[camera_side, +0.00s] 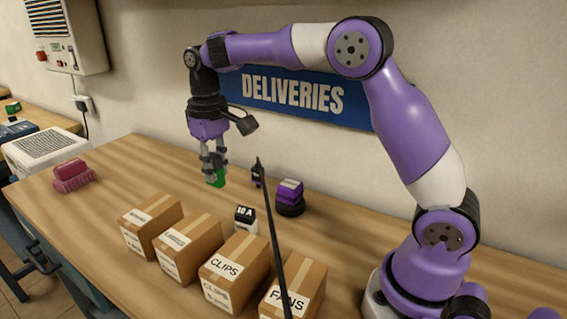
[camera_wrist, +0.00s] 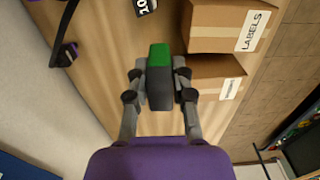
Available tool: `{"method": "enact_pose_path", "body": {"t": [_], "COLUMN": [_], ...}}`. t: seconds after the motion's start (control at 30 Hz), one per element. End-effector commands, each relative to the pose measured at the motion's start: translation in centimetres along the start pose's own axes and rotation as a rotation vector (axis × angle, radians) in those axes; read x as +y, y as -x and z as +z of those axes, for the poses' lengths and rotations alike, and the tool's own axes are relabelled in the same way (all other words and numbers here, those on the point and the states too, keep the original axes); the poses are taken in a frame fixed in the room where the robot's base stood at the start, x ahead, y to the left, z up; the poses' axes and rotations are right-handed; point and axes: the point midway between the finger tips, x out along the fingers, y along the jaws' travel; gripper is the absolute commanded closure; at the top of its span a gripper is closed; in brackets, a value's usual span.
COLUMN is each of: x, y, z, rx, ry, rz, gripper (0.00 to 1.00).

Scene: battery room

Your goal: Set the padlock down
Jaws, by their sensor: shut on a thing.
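My gripper (camera_side: 216,172) is shut on a small block-shaped thing with a green end (camera_side: 217,180) and holds it above the table. In the wrist view, my gripper (camera_wrist: 160,82) has one finger on each side of it. There the held thing (camera_wrist: 160,60) is green at the far end and dark grey nearer me. No shackle shows, so I cannot tell from its shape whether it is the padlock. The wooden table (camera_side: 110,185) under it is bare.
Several cardboard boxes, including the clips box (camera_side: 236,270) and the fans box (camera_side: 294,288), stand along the front. A 10 A block (camera_side: 245,217) is behind them. Purple-and-black things (camera_side: 290,192) lie right of my gripper. A dark pole (camera_side: 272,235) crosses the view.

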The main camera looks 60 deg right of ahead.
Motion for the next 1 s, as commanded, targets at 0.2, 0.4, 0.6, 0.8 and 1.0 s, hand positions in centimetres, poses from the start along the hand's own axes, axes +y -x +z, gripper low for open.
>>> {"method": "enact_pose_path", "body": {"t": [0.2, 0.4, 0.6, 0.8, 1.0], "x": [-2.6, -0.3, 4.6, 7.5, 8.0], "y": [-1.0, -2.8, -6.0, -7.7, -9.4], "z": [-2.5, -3.8, -5.8, -7.0, -7.1], "rx": [0.000, -0.001, -0.001, 0.002, -0.001], "ry": [0.015, 0.010, 0.009, 0.014, 0.017], "rz": [0.000, 0.000, 0.000, 0.000, -0.001], "gripper": [1.00, 1.00, 1.00, 1.00, 1.00]}}
